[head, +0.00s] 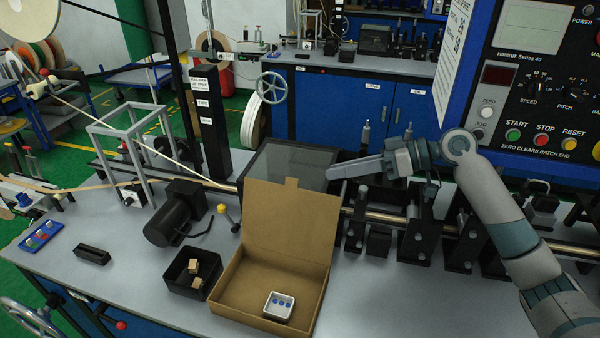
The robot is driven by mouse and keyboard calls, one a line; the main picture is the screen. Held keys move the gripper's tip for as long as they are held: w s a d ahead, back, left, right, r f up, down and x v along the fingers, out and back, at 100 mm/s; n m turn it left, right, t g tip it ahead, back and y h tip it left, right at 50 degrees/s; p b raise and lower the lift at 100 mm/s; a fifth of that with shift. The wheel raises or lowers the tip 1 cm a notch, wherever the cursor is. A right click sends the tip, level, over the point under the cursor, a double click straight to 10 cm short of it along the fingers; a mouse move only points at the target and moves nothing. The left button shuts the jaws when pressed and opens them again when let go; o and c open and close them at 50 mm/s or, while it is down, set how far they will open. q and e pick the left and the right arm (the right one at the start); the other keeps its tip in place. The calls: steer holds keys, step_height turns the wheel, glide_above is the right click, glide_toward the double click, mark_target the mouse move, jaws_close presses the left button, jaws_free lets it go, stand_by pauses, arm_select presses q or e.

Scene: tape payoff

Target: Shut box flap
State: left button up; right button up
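The brown cardboard box (235,287) sits open on the grey bench near the front middle. Its flap (290,218) stands up from the box's back edge, leaning slightly back, with a small tab on top. A small white tray with blue round pieces (279,306) lies inside the box at the front right. My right gripper (332,172) comes in from the right and points left, with its fingers together and nothing seen between them. Its tips are beside the flap's upper right corner; I cannot tell whether they touch it. My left gripper is not in view.
A black bin with small brown blocks (192,272) stands left of the box. A black motor (172,220) and a yellow-knobbed lever (226,214) are behind it. A dark glassy panel (292,160) and a metal rail with black brackets (412,235) run behind.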

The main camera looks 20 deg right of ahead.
steer(key=p+x, duration=0.3)
steer(key=x, duration=0.7)
jaws_close()
stand_by(1.3)
